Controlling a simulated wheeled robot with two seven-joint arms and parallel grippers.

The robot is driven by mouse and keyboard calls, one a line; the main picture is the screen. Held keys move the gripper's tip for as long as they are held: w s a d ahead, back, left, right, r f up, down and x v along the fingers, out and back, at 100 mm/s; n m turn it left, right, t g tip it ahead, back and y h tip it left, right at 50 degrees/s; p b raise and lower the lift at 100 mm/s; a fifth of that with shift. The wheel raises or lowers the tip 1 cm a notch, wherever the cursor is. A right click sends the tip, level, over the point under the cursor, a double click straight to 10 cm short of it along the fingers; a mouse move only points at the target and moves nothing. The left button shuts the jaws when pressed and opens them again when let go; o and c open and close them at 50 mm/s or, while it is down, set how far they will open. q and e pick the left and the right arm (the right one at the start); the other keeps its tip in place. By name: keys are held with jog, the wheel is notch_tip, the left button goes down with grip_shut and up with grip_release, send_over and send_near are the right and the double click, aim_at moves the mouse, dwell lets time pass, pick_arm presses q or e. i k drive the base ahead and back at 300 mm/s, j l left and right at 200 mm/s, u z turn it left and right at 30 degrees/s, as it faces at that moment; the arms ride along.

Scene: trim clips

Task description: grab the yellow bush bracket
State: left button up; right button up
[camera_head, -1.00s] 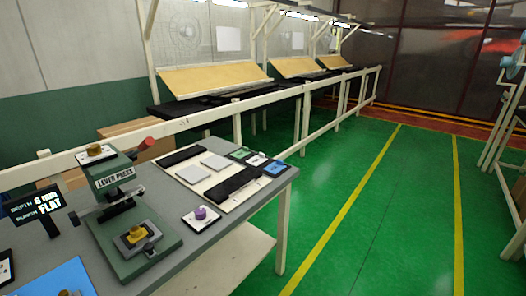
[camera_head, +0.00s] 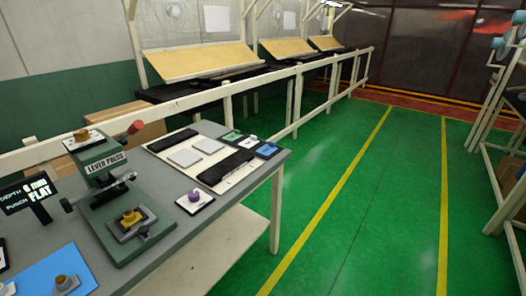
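A yellow bush part (camera_head: 130,217) sits in a grey holder on the base of the green lever press (camera_head: 105,165), at the left of the view on a grey bench. Another yellow bush part (camera_head: 81,135) stands on a white-and-black plate on top of the press. A third, duller bracket with a brownish bush (camera_head: 63,281) sits on the blue mat (camera_head: 40,270) at the bottom left. I cannot tell for sure which one is the yellow bush bracket. Neither of my grippers shows.
A purple-topped part (camera_head: 194,196) sits on a small card right of the press. A pale board (camera_head: 205,177) with black strips and grey pads lies behind it. A dark sign (camera_head: 28,193) stands left of the press. Green floor is clear right of the bench (camera_head: 255,165).

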aim_at(130, 221)
jog(key=u, duration=1.25)
jog(key=i+l, duration=0.1)
jog(key=l, duration=0.2)
jog(key=i+l+u, duration=0.1)
jog(key=l, duration=0.2)
